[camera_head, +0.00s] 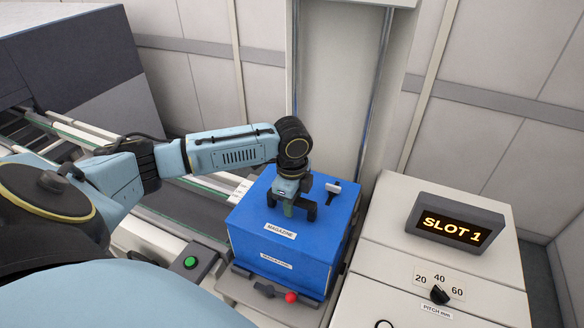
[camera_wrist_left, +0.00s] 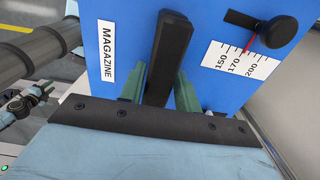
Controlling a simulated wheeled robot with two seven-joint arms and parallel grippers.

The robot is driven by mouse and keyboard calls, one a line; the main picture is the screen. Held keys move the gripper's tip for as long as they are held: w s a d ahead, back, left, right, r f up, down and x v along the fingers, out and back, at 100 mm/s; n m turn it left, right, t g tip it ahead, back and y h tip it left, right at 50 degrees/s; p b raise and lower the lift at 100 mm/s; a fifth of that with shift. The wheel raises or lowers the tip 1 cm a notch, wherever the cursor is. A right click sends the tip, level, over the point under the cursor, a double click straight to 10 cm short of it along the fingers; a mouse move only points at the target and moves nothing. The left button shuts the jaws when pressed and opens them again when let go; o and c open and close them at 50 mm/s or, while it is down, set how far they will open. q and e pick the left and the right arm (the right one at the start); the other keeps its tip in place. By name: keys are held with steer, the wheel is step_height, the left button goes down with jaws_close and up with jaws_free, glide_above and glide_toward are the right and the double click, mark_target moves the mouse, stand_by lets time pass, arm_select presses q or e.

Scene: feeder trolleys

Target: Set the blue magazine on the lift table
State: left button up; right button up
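The blue magazine (camera_head: 284,240) is a box with white MAGAZINE labels and a black handle on top. It stands upright at the foot of a tall pale mast, on a low support that it mostly hides. My left gripper (camera_head: 291,207) is over its top, at the handle. In the left wrist view, the green fingers of my left gripper (camera_wrist_left: 161,88) lie on both sides of the black handle (camera_wrist_left: 169,55), close against it. The blue top (camera_wrist_left: 215,85) fills the view behind. I cannot see clearly whether the magazine's underside touches the support. My right gripper is not in view.
A grey console (camera_head: 440,255) with a SLOT 1 display (camera_head: 455,219) and a pitch knob (camera_head: 439,294) stands close on the right. A red knob (camera_head: 291,297) is in front of the magazine, a green button (camera_head: 191,262) to its left. A conveyor (camera_head: 75,130) runs at left.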

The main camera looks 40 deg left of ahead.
arm_select(q)
steer(key=o, duration=0.3)
steer(key=shift+s, duration=0.15)
steer(key=shift+s+f, duration=0.1)
steer(key=shift+f, duration=0.2)
step_height(320, 180, up, 14)
steer(key=shift+f+b, duration=0.1)
steer(key=shift+b, duration=0.45)
